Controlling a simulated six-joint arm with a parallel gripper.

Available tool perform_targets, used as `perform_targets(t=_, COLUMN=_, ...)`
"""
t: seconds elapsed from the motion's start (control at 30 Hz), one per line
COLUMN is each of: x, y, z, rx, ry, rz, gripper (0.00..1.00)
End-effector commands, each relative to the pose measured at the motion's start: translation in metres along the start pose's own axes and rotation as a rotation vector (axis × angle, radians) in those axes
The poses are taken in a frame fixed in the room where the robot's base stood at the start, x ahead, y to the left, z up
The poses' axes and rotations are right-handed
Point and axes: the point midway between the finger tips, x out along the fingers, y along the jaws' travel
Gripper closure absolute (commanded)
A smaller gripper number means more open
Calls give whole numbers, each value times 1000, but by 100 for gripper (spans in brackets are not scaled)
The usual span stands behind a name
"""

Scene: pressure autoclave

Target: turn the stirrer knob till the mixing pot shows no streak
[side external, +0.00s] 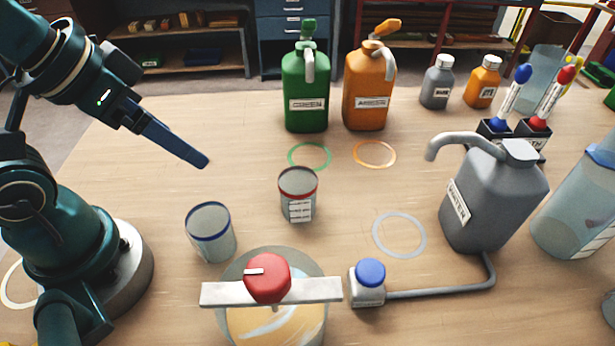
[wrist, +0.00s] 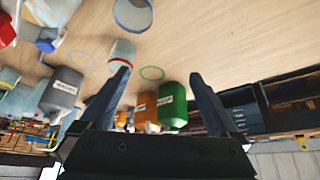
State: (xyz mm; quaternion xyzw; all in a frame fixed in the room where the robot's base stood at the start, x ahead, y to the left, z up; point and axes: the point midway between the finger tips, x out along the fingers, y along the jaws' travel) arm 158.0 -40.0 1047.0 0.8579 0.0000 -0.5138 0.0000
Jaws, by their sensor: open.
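The stirrer knob (side external: 267,278) is red with a white mark pointing left. It sits on a pale crossbar (side external: 318,291) over the mixing pot (side external: 236,268), front centre in the side view. The pot holds a yellow-orange liquid, and a whitish streak (side external: 262,328) shows in it. My gripper (side external: 205,162) is up and left of the pot, above the table, touching nothing. In the wrist view, my gripper (wrist: 160,74) has its fingers wide apart with nothing between them. A red part at the left edge of that view looks like the knob (wrist: 6,30).
Green (side external: 306,90) and orange (side external: 368,92) jugs stand behind. A grey jug (side external: 490,200) and a blue button (side external: 370,272) are right. The table's left middle is clear.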

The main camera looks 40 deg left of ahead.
Motion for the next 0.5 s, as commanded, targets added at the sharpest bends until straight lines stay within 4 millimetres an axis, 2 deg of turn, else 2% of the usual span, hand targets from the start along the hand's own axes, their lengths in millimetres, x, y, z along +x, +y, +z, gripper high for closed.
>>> perform_targets(t=0.13, x=-2, y=0, z=4, rx=42, ry=-24, rz=0, gripper=20)
perform_targets(t=0.27, x=-18, y=5, z=-11, rx=160, ry=-48, rz=16, gripper=20)
perform_targets(t=0.37, x=-31, y=21, z=-25, rx=334, ry=-101, rz=66, gripper=20)
perform_targets(t=0.5, x=-43, y=57, z=-40, rx=615, ry=-188, rz=152, gripper=20)
